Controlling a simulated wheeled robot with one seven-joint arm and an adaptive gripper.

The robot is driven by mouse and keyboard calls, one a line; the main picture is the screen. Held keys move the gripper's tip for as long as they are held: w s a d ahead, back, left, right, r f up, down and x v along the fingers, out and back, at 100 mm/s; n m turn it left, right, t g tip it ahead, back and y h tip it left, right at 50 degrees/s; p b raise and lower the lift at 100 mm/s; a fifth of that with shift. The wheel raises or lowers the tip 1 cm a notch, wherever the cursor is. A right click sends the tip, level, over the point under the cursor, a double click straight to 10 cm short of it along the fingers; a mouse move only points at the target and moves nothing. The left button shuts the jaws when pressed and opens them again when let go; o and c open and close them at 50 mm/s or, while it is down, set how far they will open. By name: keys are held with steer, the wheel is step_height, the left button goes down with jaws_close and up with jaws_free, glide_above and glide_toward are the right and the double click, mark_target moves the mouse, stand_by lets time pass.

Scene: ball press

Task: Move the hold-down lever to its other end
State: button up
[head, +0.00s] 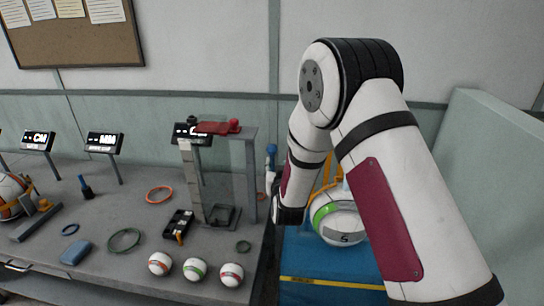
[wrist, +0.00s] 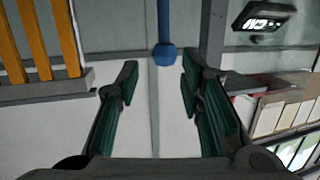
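A blue rod with a rounded knob (wrist: 165,53), which looks like the hold-down lever, hangs into the top of the wrist view. The blue knob (head: 271,151) also shows in the head view, between the grey press frame and my arm. My gripper (wrist: 160,76) is open and empty. The knob lies ahead of the gap between its fingertips and appears apart from both fingers. In the head view my arm hides most of my gripper and the area around the lever's lower part.
A green-and-white ball (head: 338,220) sits on a blue stand (head: 325,265) by orange bars (wrist: 30,40), close to my arm. The grey press frame (head: 251,170) carries a red part (head: 234,126) on top. Several small balls and rings lie on the grey bench (head: 100,280).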

mark_target(272, 160)
step_height(272, 160, down, 4)
steer(key=s+a+t+p, duration=0.1)
steer(key=s+t, duration=0.1)
steer(key=w+b, duration=0.1)
steer(key=w, duration=1.2)
steer(key=shift+w, duration=0.4)
steer(key=shift+c, duration=0.4)
jaws_close()
